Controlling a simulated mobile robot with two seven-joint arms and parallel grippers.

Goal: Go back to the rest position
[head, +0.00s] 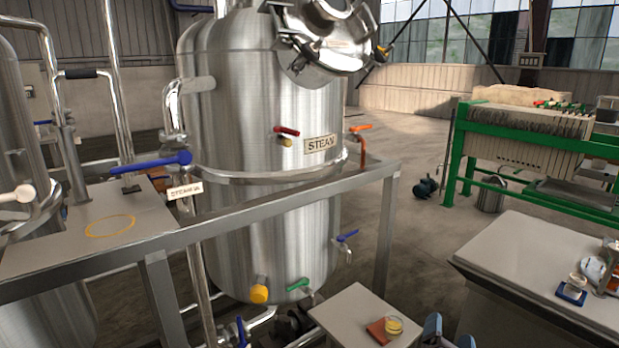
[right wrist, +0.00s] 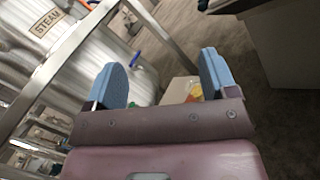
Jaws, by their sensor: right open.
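My right gripper (head: 453,328) shows at the bottom edge of the head view, with only its blue fingertips in the picture. In the right wrist view the right gripper (right wrist: 162,80) has its two blue fingers wide apart, with nothing held between them. It is just right of a small pale table (head: 350,312), in front of the tank. My left gripper is not in view.
A steel tank (head: 255,130) stands behind a grey metal rail (head: 230,222). The small table bears an orange-brown pad (head: 378,332) and a yellow-filled dish (head: 394,325). A grey bench (head: 530,262) is at right.

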